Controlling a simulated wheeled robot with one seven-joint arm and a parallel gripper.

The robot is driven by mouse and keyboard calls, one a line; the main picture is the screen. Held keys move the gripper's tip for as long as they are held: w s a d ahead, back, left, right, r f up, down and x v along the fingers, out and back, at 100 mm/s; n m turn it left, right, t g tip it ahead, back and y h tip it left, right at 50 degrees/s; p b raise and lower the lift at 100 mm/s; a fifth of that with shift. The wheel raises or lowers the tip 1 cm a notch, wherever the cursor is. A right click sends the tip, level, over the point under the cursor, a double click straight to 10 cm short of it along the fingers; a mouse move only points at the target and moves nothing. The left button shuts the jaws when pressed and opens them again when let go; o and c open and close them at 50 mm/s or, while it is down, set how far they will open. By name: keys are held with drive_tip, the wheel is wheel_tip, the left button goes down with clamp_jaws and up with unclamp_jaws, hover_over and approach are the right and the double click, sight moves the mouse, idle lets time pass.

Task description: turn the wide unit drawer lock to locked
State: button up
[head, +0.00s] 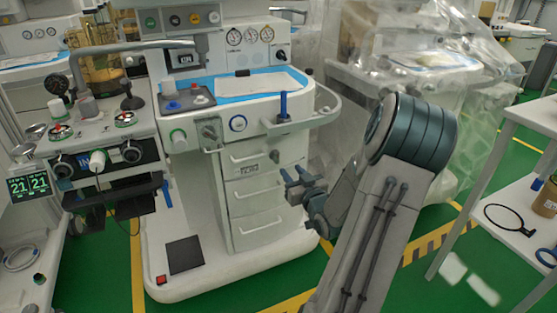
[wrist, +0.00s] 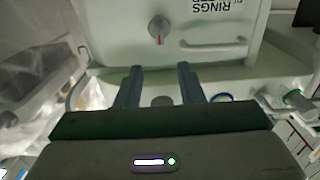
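The wide unit is the white cart (head: 227,200) with several stacked drawers (head: 258,192), left of centre in the head view. My gripper (head: 298,182) is in front of the right side of its drawers. In the wrist view a round grey knob with a red mark, apparently the drawer lock (wrist: 159,27), sits on a pale drawer front (wrist: 115,35). The red mark points down in the picture. My gripper (wrist: 159,88) shows two fingers spread apart with nothing between them. The knob is beyond the fingertips, not touched.
A drawer handle (wrist: 213,46) and upside-down lettering lie right of the knob. A blue-ringed knob (head: 238,123) and a blue post (head: 283,105) are above the drawers. A white shelf table (head: 535,110) stands at the right. Plastic-draped equipment (head: 420,60) stands behind my arm.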

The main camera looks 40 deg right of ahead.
sight(278, 155)
drive_tip(key=b+x, duration=0.2)
drive_tip(key=x, duration=0.8)
drive_tip(key=shift+w+d, duration=0.1)
clamp_jaws()
